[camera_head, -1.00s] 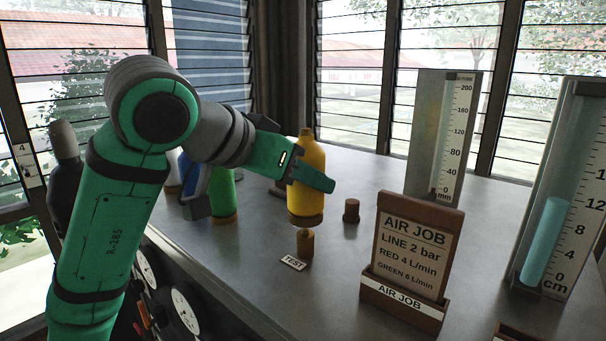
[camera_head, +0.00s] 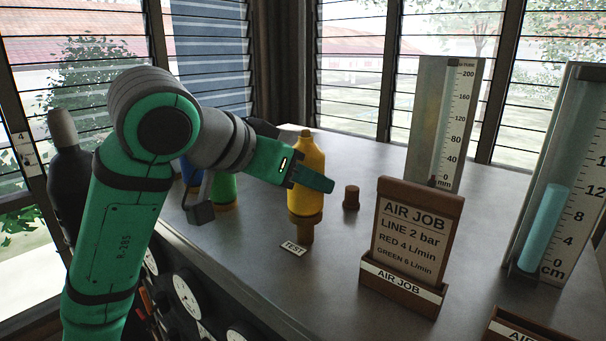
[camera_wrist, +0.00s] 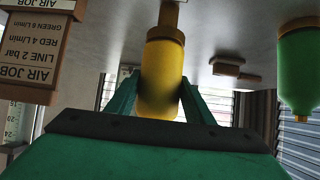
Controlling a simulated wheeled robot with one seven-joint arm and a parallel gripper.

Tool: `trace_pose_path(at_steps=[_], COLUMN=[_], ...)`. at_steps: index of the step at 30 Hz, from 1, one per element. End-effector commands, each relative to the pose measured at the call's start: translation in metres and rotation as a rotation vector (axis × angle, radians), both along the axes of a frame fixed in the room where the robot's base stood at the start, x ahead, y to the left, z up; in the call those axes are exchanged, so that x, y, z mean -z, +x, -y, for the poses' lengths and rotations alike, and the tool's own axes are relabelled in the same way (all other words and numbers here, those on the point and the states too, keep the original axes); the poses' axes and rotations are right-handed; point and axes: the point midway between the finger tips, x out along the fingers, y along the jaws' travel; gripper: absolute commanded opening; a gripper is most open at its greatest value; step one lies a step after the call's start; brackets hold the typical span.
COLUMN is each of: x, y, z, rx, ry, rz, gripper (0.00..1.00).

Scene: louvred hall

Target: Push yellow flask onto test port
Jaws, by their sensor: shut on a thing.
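The yellow flask (camera_head: 306,172) is upright in my gripper (camera_head: 312,180), which is shut on its body. In the head view its brown base is right above the brown test port (camera_head: 306,232), and the two look in line; I cannot tell whether they touch fully. A "TEST" label (camera_head: 293,249) lies on the bench in front of the port. The wrist view is upside down and shows the yellow flask (camera_wrist: 162,75) between both fingers, with the brown port piece (camera_wrist: 168,14) at its base end.
A green flask (camera_head: 223,188) and a blue one (camera_head: 191,172) stand left, partly behind my arm. An empty brown port (camera_head: 351,197) is right of the flask. The "AIR JOB" sign (camera_head: 413,235) and two gauges (camera_head: 440,125) (camera_head: 552,190) stand further right.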

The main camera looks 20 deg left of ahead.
Motion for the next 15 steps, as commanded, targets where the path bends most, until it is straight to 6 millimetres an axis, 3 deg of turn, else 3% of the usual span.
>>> trace_pose_path(at_steps=[3,4,6,15], x=[-0.0006,-0.0006,-0.0006,-0.0004], y=[-0.0001,-0.0001,-0.0001,-0.0003], z=[0.0000,0.0000,0.0000,-0.0002], rx=[0.000,0.000,-0.001,0.000], ry=[0.000,0.000,0.000,0.000], rz=[0.001,0.001,0.001,-0.001], gripper=[0.00,0.50,0.67,0.69])
